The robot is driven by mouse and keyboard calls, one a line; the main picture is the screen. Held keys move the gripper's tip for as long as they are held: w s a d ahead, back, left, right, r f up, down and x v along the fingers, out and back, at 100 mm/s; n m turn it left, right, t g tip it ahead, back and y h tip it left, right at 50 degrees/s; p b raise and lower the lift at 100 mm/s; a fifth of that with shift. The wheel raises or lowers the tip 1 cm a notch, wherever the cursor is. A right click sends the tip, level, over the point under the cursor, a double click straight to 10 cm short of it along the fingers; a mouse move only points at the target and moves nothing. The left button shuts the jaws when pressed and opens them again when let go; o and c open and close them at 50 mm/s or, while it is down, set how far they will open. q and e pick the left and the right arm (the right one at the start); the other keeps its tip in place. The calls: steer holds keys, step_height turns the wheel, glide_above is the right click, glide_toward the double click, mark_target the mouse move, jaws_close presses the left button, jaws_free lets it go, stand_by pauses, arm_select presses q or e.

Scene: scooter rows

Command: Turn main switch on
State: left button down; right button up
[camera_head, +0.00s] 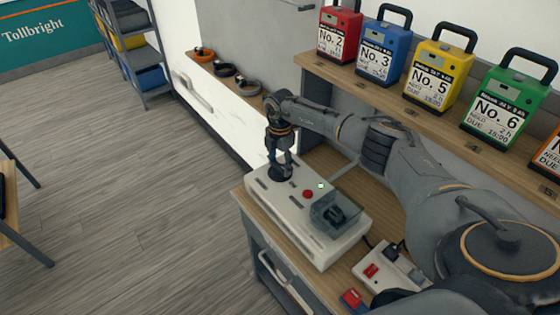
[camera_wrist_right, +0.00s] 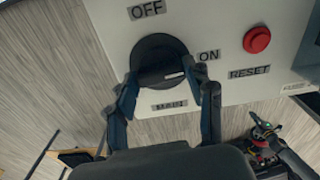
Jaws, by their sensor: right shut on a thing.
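A pale control box (camera_head: 275,208) stands on a wooden bench. Its round black main switch (camera_head: 282,174) is near the far left end; in the wrist view the same main switch (camera_wrist_right: 158,50) has OFF above it, ON to its right and MAIN below. A small white mark shows on the knob's lower right part. My right gripper (camera_head: 281,160) reaches down onto the switch from above. In the wrist view its fingers (camera_wrist_right: 165,80) are on both sides of the knob, shut on it.
A red RESET button (camera_wrist_right: 257,40) is right of the switch. A clear cover (camera_head: 336,212) sits on the box's right part. A white unit with a red switch (camera_head: 371,270) is nearby. Coloured numbered packs (camera_head: 438,75) line the shelf. The floor at left is open.

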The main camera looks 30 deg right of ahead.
mark_target(280, 165)
steer(key=shift+m, duration=0.7)
steer(key=o, duration=1.2)
steer(key=shift+c, duration=0.2)
steer(key=shift+r, duration=0.1)
step_height(280, 165, up, 12)
